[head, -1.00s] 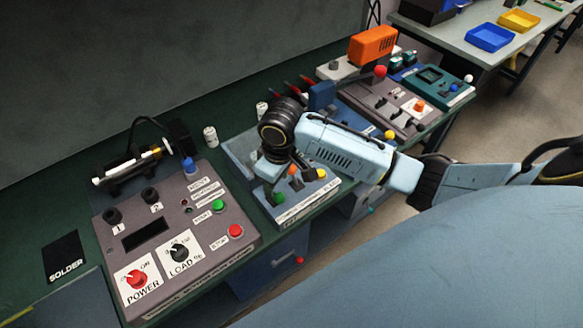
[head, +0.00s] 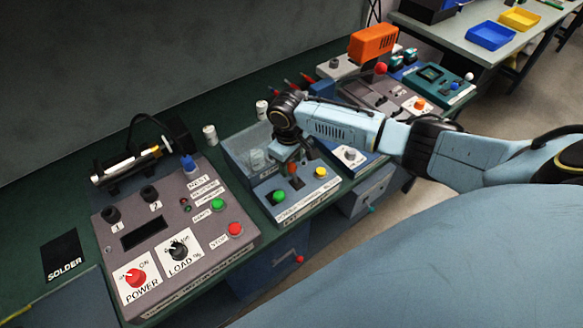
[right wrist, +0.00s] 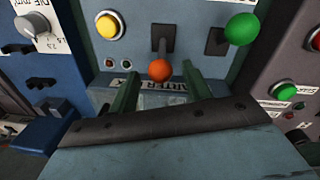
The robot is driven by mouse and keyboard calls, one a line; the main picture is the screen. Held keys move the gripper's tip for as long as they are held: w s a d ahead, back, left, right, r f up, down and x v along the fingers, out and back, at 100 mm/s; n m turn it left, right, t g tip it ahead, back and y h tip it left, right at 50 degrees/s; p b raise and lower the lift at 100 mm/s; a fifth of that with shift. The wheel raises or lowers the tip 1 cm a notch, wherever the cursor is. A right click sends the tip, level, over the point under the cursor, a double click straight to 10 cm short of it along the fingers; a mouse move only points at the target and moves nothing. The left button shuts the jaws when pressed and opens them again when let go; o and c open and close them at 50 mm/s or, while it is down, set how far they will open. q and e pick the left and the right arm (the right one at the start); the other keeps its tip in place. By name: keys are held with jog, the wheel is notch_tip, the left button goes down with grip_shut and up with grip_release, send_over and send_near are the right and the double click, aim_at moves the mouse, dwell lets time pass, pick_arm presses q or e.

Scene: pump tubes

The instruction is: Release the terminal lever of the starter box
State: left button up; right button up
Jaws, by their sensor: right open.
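The starter box (head: 298,201) is a blue panel right of the grey power unit. It has a green-knobbed lever (head: 278,197), an orange-knobbed lever (head: 293,169) and a yellow button (head: 320,173). My right gripper (head: 289,162) is open above the box, by the orange lever. In the right wrist view its green fingers (right wrist: 160,82) stand apart, with the orange knob (right wrist: 159,70) between them in the picture; contact is not visible. The green knob (right wrist: 241,29) is right of the fingers. I cannot tell which lever is the terminal one. My left gripper is not in view.
The grey power unit (head: 165,236) with its red and green buttons stands left. A blue tray (head: 236,164) with clear glassware is behind the starter box. A panel with a silver dial (head: 349,155) is to its right, under my right forearm.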

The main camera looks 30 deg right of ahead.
aim_at(292, 164)
jog(key=shift+d+f, duration=0.1)
jog(key=shift+f, duration=1.45)
jog(key=shift+c, duration=0.2)
grip_shut()
